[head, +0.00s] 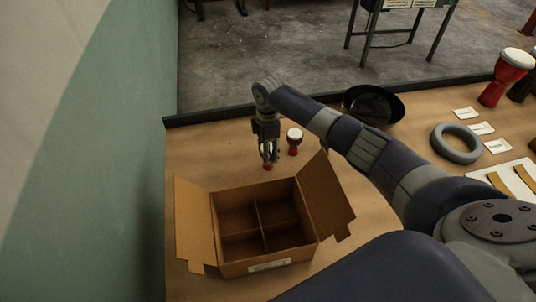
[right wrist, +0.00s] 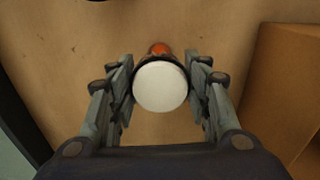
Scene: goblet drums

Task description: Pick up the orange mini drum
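The orange mini drum (right wrist: 160,48) is between the fingers of my right gripper (right wrist: 160,70) in the right wrist view. Its round white head faces the camera and its orange foot shows beyond. The fingertips are close against its sides; whether they press on it is not clear. In the head view my right gripper (head: 268,154) points down behind the box, with the drum's orange-red lower part (head: 268,166) showing under it. Whether the drum is off the table cannot be told. My left gripper is not in view.
An open cardboard box (head: 290,254) with dividers stands in front of the gripper; its compartments look empty. A red drum with a white head (head: 293,150) stands just right of the gripper. A black bowl (head: 385,105), grey ring (head: 440,146) and larger red drum (head: 492,94) are farther right.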

